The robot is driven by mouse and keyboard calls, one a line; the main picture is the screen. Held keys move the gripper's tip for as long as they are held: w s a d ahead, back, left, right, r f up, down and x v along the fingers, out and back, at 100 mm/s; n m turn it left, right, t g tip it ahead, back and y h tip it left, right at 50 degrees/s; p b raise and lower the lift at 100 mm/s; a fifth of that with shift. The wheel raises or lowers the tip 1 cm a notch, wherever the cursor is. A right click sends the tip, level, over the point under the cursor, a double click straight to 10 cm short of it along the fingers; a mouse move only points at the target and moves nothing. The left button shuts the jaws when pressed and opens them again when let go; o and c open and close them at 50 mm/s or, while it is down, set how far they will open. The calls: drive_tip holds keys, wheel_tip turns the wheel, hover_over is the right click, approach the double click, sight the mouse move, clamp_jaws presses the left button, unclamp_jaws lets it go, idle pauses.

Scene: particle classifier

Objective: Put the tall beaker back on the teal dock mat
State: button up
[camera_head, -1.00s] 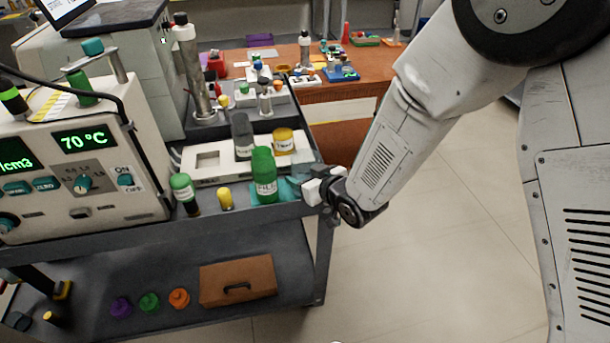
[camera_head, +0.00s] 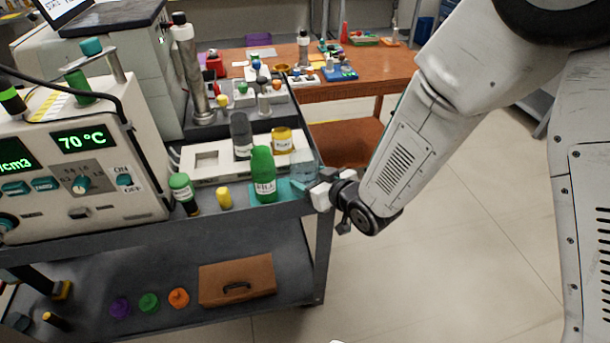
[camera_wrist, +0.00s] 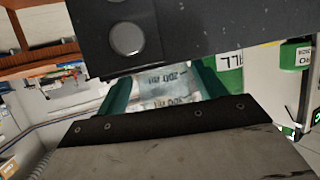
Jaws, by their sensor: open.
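The tall beaker (camera_head: 303,173) is clear and hard to make out; it stands upright at the right edge of the cart top, over the teal dock mat (camera_head: 284,193). In the wrist view the beaker (camera_wrist: 168,84) shows its "200 ml" and "100 ml" marks between my two teal fingers. My gripper (camera_head: 308,188) reaches in from the right at the beaker's height. It is open, with a finger on each side of the beaker in the wrist view (camera_wrist: 165,88). The beaker's base and its exact contact with the mat are hidden.
A green bottle (camera_head: 263,177) stands close left of the beaker. A yellow-labelled jar (camera_head: 282,142) and a dark bottle (camera_head: 241,136) stand behind, by a white holder (camera_head: 206,160). The floor right of the cart (camera_head: 430,270) is clear.

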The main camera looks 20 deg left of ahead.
drive_tip(key=v, duration=0.8)
drive_tip(key=shift+d, duration=0.1)
drive_tip(key=w+d+r+m+h, duration=0.1)
drive_tip(key=d+r+m+h, duration=0.4)
drive_tip(key=d, duration=0.6)
drive_tip(key=w+d+r+m+h, duration=0.1)
drive_tip(key=d+r+h, duration=0.4)
drive_tip(key=d, duration=0.7)
drive_tip(key=s+d+r+m+g, duration=0.1)
drive_tip(key=s+d+r+g, duration=0.1)
drive_tip(key=s, duration=0.5)
drive_tip(key=s+d+r+m+g, duration=0.2)
drive_tip(key=s+d+r, duration=0.2)
drive_tip(key=s+d, duration=0.2)
drive_tip(key=s+d+r+m+g, duration=0.1)
drive_tip(key=s+d+r+g, duration=0.1)
drive_tip(key=s+d, duration=0.3)
drive_tip(key=s+r, duration=0.1)
drive_tip(key=s, duration=0.3)
drive_tip(key=shift+r+m+g+h, duration=0.3)
drive_tip(key=shift+r+m+h, duration=0.05)
drive_tip(key=shift+m+h, duration=0.05)
drive_tip(key=shift+a, duration=0.1)
